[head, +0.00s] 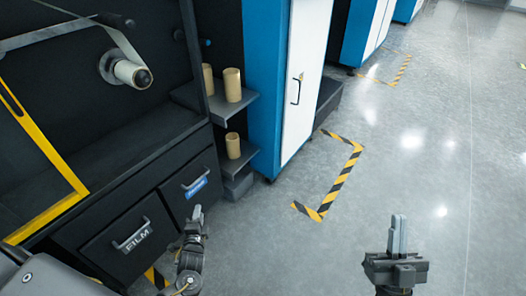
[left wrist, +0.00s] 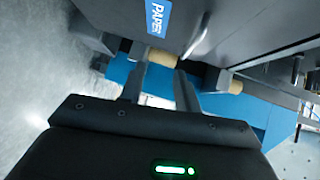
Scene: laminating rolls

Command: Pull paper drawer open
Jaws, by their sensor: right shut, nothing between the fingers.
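The paper drawer (head: 175,192) is a dark front in the lower part of the machine, with a bar handle (head: 197,180) and a blue label (head: 197,189). It looks shut. In the left wrist view the blue PAPER label (left wrist: 158,17) shows at the top. My left gripper (head: 196,212) is just in front of and below the drawer's handle, apart from it in the head view. Its two fingers (left wrist: 160,82) are spread with nothing between them. My right gripper (head: 398,235) is shut and empty over the floor at the right.
The FILM drawer (head: 130,236) is left of the paper drawer and looks shut. Tan rolls (head: 232,85) stand on side shelves (head: 238,110). A blue and white cabinet (head: 302,85) stands behind. Yellow-black tape (head: 335,185) marks the floor, which is clear at the right.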

